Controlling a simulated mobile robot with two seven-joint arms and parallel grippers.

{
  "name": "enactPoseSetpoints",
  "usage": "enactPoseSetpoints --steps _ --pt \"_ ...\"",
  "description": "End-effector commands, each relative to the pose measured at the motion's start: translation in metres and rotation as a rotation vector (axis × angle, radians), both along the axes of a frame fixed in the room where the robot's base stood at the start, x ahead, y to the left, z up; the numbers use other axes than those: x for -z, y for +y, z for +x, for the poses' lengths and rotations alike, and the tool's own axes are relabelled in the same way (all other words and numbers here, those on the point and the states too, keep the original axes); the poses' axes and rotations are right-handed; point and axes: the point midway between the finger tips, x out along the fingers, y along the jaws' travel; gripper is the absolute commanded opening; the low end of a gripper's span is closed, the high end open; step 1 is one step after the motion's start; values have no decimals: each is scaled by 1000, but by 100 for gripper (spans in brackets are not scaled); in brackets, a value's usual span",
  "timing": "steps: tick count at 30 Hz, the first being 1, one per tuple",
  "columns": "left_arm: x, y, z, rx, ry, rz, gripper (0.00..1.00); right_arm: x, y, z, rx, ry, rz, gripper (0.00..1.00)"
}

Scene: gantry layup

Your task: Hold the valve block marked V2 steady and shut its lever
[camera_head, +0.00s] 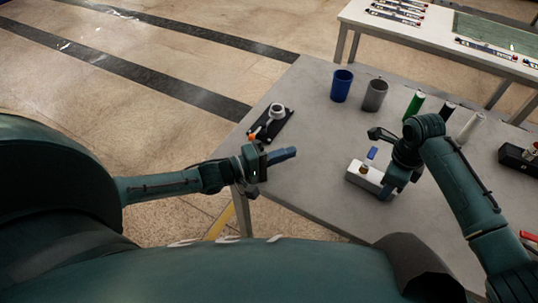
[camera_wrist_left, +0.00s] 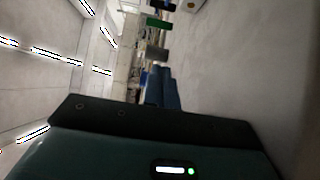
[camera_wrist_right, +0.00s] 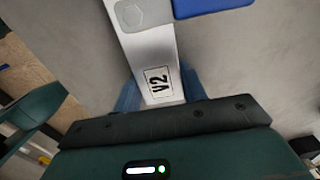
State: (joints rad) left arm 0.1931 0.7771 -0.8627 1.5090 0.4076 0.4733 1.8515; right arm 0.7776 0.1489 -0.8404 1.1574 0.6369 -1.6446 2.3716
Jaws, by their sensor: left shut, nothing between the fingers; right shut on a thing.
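The white valve block (camera_head: 357,178) sits on the grey table and carries a brass-coloured fitting with a blue lever (camera_head: 372,153). In the right wrist view the block's V2 label (camera_wrist_right: 158,83) faces the camera, and the blue lever (camera_wrist_right: 212,7) sticks out past the block's side, partly cut off by the frame. My right gripper (camera_head: 388,188) is shut on the block's near right end, with blue fingers on both sides. My left gripper (camera_head: 284,155) is shut and empty, left of the block and apart from it. Its blue fingers also show in the left wrist view (camera_wrist_left: 162,88).
A blue cup (camera_head: 341,86), a grey cup (camera_head: 375,95) and green, black and white cylinders stand behind the block. A black plate with a white ring-shaped part (camera_head: 277,112) lies at the left edge. A black box (camera_head: 518,158) is at right. Bare table separates my left gripper and the block.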

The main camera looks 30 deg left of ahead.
Motion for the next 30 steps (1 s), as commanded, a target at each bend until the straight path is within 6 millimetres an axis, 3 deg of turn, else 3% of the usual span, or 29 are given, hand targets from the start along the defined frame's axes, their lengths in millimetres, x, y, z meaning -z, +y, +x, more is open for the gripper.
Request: enactPoseSetpoints --steps 6,18,19,28,30 --pt "0 28 -21 -1 1 2 0 -1 0 0 1 -1 0 8" --pt "0 35 -26 0 -1 -1 0 -1 0 0 1 -1 1 8" --pt "0 35 -26 0 -1 -1 0 -1 0 0 1 -1 1 42" --pt "0 35 -26 0 -1 -1 0 0 0 0 0 -1 0 67" --pt "0 35 -26 0 -1 -1 0 0 0 0 1 -1 0 67"
